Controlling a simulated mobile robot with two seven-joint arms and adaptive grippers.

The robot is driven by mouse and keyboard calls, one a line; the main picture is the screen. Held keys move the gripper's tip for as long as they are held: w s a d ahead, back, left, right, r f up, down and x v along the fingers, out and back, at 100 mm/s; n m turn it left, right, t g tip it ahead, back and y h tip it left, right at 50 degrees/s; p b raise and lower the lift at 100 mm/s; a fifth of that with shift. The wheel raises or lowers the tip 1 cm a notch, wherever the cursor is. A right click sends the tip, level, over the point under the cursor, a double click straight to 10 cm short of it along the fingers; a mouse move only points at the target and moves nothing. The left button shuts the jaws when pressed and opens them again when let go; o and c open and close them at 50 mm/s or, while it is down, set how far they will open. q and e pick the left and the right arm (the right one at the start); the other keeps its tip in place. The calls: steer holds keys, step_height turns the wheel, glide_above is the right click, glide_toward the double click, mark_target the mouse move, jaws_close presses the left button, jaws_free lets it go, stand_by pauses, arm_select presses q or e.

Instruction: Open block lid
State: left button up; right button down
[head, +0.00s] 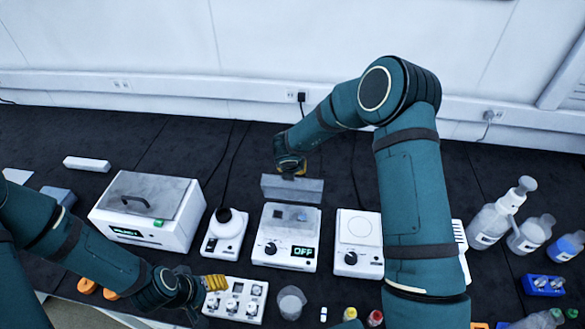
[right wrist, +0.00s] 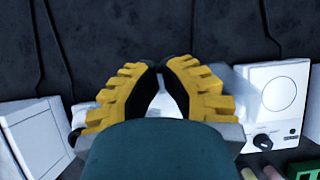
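The block heater (head: 285,252) is a white box with a black knob and a display reading OFF, in the middle of the bench in the head view. Its grey translucent lid (head: 292,189) stands raised at the back edge, with the block's top uncovered. My right gripper (head: 291,168) is at the lid's upper edge, reaching from behind it. In the right wrist view its yellow fingers (right wrist: 158,72) come together at the tips, with nothing clearly held between them. Whether they touch the lid is unclear. My left gripper (head: 214,283) is low at left; its finger gap is hidden.
A white instrument with a grey lid (head: 148,195) and a small white device (head: 224,236) stand left of the heater. A white plate device (head: 358,240) stands right. A white vial rack (head: 236,302) is in front. Bottles (head: 492,222) stand at far right.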

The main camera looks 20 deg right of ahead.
steer(key=v, duration=1.1)
steer(key=shift+s+r, duration=0.15)
steer(key=shift+r, duration=0.1)
steer(key=shift+a, duration=0.1)
